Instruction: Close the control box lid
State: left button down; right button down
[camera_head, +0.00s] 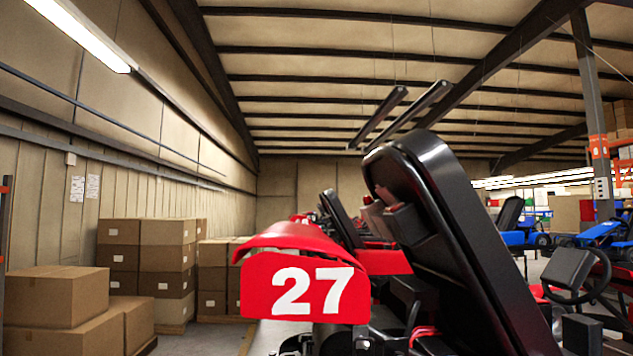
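I cannot make out a control box or its lid in the head view. Neither of my grippers can be made out. A red kart panel (305,288) with a white 27 stands close in front, a little left of the lower middle. A large glossy black seat-like shell (455,225) rises tilted just right of it and hides much of what lies behind. Dark and metallic parts (330,340) under the panel are cut off by the bottom edge, so I cannot tell what they are.
Cardboard boxes (65,297) are stacked at the left, with more stacks (145,255) by the wall. More karts line up behind the red one. Blue karts (515,238) and a steering wheel (590,275) are at the right. A strip of floor (200,340) shows at lower left.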

aim_at(385, 193)
jog(key=u, duration=1.6)
jog(key=i, duration=3.4)
jog(key=z, duration=3.9)
